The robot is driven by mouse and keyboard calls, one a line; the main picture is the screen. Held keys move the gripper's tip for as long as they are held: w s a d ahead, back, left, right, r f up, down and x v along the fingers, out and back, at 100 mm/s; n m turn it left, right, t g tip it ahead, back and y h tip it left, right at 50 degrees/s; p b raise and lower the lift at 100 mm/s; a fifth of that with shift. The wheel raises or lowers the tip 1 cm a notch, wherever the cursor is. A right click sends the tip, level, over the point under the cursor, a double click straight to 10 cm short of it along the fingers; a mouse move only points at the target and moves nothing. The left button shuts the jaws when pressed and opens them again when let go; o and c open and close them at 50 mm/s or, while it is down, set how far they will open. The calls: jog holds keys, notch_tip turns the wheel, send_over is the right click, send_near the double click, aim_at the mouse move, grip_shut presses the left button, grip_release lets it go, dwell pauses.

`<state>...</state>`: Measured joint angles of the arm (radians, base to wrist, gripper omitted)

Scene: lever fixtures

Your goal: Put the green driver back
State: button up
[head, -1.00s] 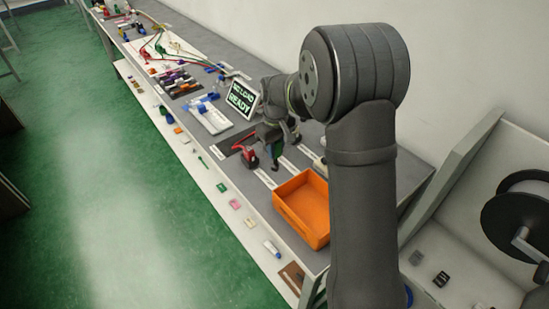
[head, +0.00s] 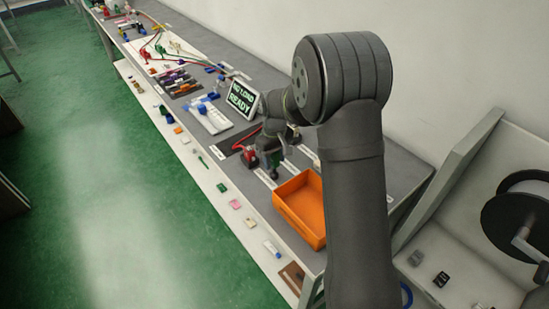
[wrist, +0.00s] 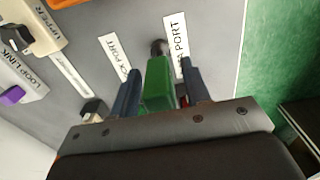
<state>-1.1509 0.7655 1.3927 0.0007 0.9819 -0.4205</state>
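My arm hides part of this area.
An orange bin (head: 290,217) stands to the right of my gripper. A red part (head: 249,157) is close on its left. A READY screen (head: 242,98) stands behind. In the wrist view, PORT labels (wrist: 175,45) and a LOOP LINK label (wrist: 30,87) lie on the grey bench.

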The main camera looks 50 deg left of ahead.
notch_tip(320, 180, up, 12)
jog(key=shift+r, duration=0.2)
dwell(0.4)
jog(key=shift+f, duration=0.15)
jog(key=shift+f, duration=3.95)
jog(key=shift+f, duration=0.1)
